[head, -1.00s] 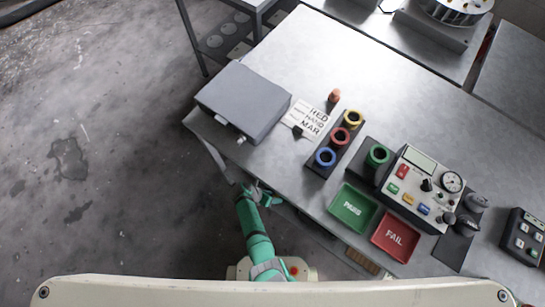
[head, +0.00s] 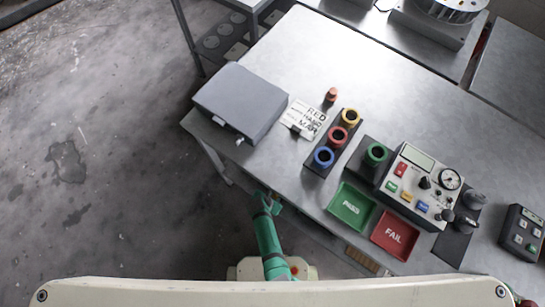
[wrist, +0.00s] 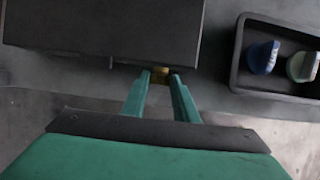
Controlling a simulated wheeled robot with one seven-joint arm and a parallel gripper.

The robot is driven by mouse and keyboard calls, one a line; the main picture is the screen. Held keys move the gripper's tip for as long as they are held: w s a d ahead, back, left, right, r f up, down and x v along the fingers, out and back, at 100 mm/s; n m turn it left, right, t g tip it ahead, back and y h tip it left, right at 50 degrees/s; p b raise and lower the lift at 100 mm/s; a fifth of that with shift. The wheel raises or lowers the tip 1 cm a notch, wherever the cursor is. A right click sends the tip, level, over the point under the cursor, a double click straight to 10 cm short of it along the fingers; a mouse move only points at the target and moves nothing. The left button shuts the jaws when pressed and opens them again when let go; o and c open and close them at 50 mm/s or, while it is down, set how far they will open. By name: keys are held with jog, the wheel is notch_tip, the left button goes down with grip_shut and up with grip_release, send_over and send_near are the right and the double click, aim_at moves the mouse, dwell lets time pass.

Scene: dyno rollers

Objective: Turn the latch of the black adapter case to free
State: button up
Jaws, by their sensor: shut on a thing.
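The black adapter case (wrist: 120,28) fills the upper left of the wrist view. I cannot make out the black case in the head view.
A dark tray (wrist: 236,75) with a blue knob-like part (wrist: 262,57) and a grey one (wrist: 301,67) sits right of the case. On the table (head: 262,165) are a closed grey case (head: 240,100), coloured rings, a green PASS tray (head: 351,207) and a red FAIL tray (head: 395,236).

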dwell(0.3)
jog(key=o, duration=1.1)
jog(key=shift+c, duration=0.2)
jog(key=shift+r, duration=0.1)
jog(key=v, duration=1)
jog(key=shift+r, duration=0.3)
jog(key=shift+s+a, duration=0.1)
jog(key=shift+s, duration=0.05)
